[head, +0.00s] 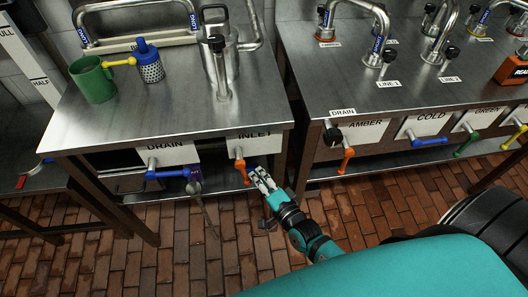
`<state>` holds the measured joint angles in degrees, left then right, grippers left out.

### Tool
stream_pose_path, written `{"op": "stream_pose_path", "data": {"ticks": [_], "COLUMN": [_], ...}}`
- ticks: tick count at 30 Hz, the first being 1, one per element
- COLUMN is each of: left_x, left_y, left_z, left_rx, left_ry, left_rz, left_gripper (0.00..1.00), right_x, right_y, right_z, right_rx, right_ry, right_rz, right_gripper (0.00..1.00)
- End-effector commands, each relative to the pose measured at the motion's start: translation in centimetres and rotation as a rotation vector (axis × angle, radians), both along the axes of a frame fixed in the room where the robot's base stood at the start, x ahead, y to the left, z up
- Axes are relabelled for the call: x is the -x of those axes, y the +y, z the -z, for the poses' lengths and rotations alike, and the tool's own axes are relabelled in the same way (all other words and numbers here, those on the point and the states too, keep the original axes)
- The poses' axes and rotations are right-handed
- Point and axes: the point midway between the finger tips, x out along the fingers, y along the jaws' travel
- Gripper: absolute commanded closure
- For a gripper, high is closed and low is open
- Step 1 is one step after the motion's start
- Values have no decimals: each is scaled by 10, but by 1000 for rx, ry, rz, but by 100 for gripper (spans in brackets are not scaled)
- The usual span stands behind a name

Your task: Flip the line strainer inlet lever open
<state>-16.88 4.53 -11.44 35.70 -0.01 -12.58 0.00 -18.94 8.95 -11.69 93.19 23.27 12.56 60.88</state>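The orange inlet lever (242,168) hangs down, slightly tilted, below the white INLET label (256,143) on the front of the left steel bench. My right gripper (257,175) is just to the right of this lever, its fingers pointing up and left toward it. The fingertips look close to the lever; I cannot tell whether they touch it or how far apart they are. The line strainer (219,38), a steel body with pipes, stands on the bench above. My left gripper is not in view.
A green mug (93,80) and a blue perforated cylinder (149,62) stand on the bench. The right bench has an orange lever (346,160) hanging down.

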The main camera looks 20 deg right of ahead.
Motion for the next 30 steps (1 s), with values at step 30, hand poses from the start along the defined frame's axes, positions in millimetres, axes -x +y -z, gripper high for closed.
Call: {"op": "stream_pose_path", "data": {"ticks": [30], "left_x": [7], "left_y": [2], "left_z": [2], "left_rx": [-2], "left_ry": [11], "left_rz": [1], "left_gripper": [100], "right_x": [-3], "right_y": [9], "right_z": [6], "right_rx": [3], "right_ry": [2], "right_rz": [-3], "right_gripper": [100]}}
